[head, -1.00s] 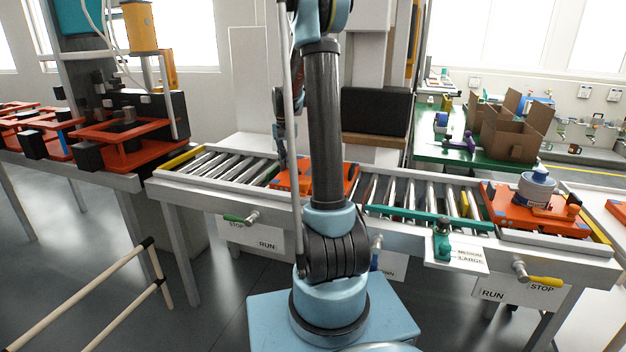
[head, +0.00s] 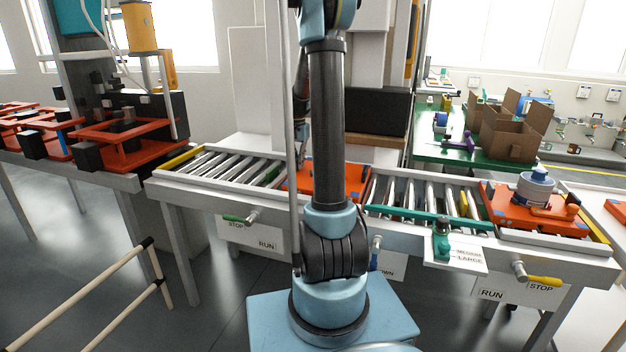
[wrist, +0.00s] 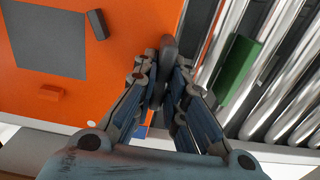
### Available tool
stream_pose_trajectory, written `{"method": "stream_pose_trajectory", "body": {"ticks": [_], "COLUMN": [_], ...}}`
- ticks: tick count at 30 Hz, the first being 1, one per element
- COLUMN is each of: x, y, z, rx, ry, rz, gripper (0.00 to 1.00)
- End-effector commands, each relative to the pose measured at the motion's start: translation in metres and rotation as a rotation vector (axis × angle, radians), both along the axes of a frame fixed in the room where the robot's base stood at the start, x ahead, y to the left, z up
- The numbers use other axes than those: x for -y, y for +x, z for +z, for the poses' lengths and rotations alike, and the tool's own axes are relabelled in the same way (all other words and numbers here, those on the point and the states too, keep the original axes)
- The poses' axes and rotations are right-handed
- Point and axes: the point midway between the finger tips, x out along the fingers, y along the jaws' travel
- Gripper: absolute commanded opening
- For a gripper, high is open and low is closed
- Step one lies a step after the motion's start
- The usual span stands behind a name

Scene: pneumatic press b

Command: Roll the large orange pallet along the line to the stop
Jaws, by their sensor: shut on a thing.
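The large orange pallet (head: 342,177) lies on the roller line, partly hidden behind my arm. In the wrist view the pallet (wrist: 60,95) fills the left side, with a grey square and small orange and black blocks on top. My gripper (wrist: 166,70) is shut on a dark upright handle (wrist: 168,46) at the pallet's edge. In the head view my gripper is mostly hidden behind my arm, at the pallet's left end. A yellow bar (head: 597,230) crosses the line's right end.
Bare rollers (head: 405,192) lie between the pallets. A green bar (head: 428,220) runs along the front edge. A green block (wrist: 238,72) sits among rollers beside the large pallet.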

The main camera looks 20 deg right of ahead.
Motion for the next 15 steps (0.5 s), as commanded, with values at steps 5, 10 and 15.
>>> {"method": "stream_pose_trajectory", "body": {"ticks": [5,10,15], "x": [0.009,0.016,0.023], "y": [-0.005,-0.010,-0.015], "z": [0.000,0.000,0.000], "rx": [0.000,0.000,0.000], "ry": [0.000,0.000,0.000], "rz": [-0.001,-0.001,-0.001], "gripper": [0.00,0.00,0.00]}}
